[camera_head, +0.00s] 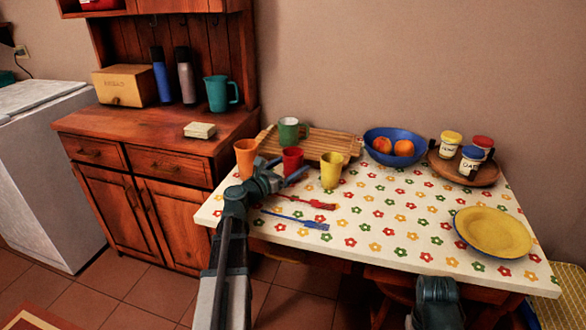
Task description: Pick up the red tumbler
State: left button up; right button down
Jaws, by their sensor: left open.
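The red tumbler (292,160) stands upright on the flowered tabletop, at the front edge of the slatted wooden board. My left gripper (284,171) is open just in front of the tumbler. Its fingers point toward it, and one covers part of its lower side. I cannot tell whether they touch it. An orange tumbler (246,157) stands to the left and a yellow tumbler (331,170) to the right. Part of my right arm shows at the bottom edge, but its fingers are not visible.
A green mug (289,131) stands on the wooden board (325,146). A red fork (308,201) and blue fork (297,220) lie in front. A blue fruit bowl (378,133), a round tray with jars (487,179) and a yellow plate (493,232) are to the right. The table's front middle is clear.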

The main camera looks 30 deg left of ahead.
pick_arm(q)
jog(key=w, duration=0.5)
jog(key=shift+d, duration=0.2)
jog(key=shift+s, duration=0.1)
jog(key=c, duration=1.3)
